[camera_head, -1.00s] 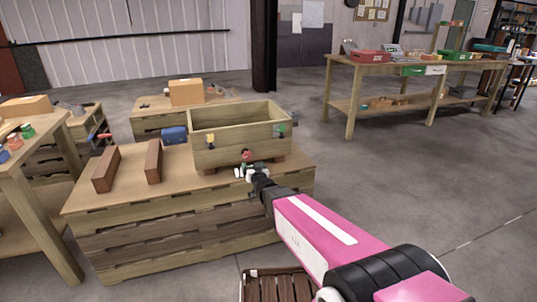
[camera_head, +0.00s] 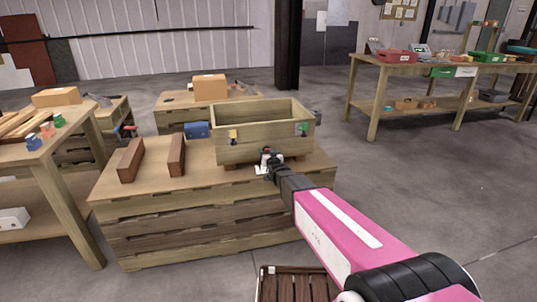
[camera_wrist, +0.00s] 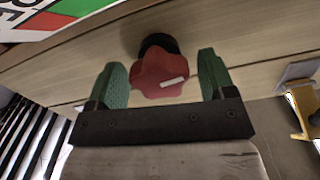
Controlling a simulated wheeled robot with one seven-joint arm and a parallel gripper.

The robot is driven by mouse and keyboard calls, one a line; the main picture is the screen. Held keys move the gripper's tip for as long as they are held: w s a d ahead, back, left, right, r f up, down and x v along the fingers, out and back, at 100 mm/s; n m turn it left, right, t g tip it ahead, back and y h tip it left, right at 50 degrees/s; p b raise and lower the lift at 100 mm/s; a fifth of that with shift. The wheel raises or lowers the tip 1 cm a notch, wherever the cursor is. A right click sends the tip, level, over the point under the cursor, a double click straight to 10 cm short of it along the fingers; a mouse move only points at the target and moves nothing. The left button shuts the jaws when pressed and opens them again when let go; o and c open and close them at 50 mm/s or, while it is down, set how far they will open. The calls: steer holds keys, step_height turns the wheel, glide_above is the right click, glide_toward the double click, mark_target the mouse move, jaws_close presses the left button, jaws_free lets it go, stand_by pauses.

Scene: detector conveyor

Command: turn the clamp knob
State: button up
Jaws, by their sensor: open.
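The clamp knob (camera_wrist: 160,72) is red and lobed with a white mark, on a dark round base against the wooden box's front wall. In the wrist view it sits between the two green fingertips of my gripper (camera_wrist: 164,80). In the head view my gripper (camera_head: 269,160) is at the front of the wooden box (camera_head: 265,151) and hides most of the knob.
The box stands on a pallet-like wooden table (camera_head: 190,205). Two brown blocks (camera_head: 131,160) and a blue case (camera_head: 196,130) lie left of it. A yellow part (camera_wrist: 303,108) shows at the right in the wrist view. A slatted crate (camera_head: 298,285) is on the floor below my arm.

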steer(key=shift+w, duration=0.1)
steer(key=c, duration=0.9)
steer(key=shift+m, duration=0.3)
steer(key=m, duration=0.3)
steer(key=shift+m, duration=0.3)
steer(key=m, duration=0.8)
steer(key=shift+f+m, duration=0.1)
steer(key=shift+m, duration=2.2)
